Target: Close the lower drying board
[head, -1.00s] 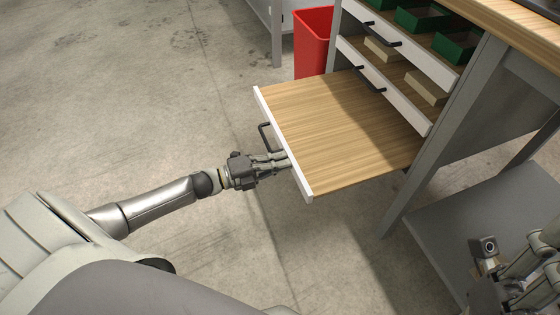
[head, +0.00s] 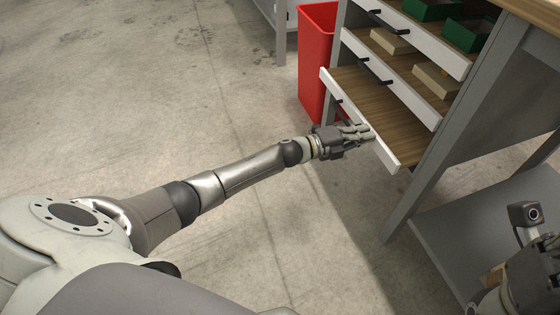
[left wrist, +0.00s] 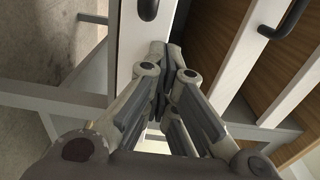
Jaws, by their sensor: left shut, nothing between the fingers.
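The lower drying board (head: 372,97) is a wooden shelf with a white front and dark handle. In the head view it sticks out of the grey frame a short way, below the other boards. My left gripper (head: 370,132) is shut and empty, its fingertips against or very near the outer face of the white front, toward its near end. In the left wrist view the shut fingers (left wrist: 165,65) lie beside the white front (left wrist: 130,45); contact cannot be told for sure. My right gripper (head: 540,262) shows partly at the lower right, its fingers unclear.
Two boards above have white fronts (head: 405,95) and dark handles, holding tan blocks (head: 437,80) and green trays (head: 467,35). A red bin (head: 317,60) stands behind the lower board. A grey lower shelf (head: 460,230) is at right. The floor at left is clear.

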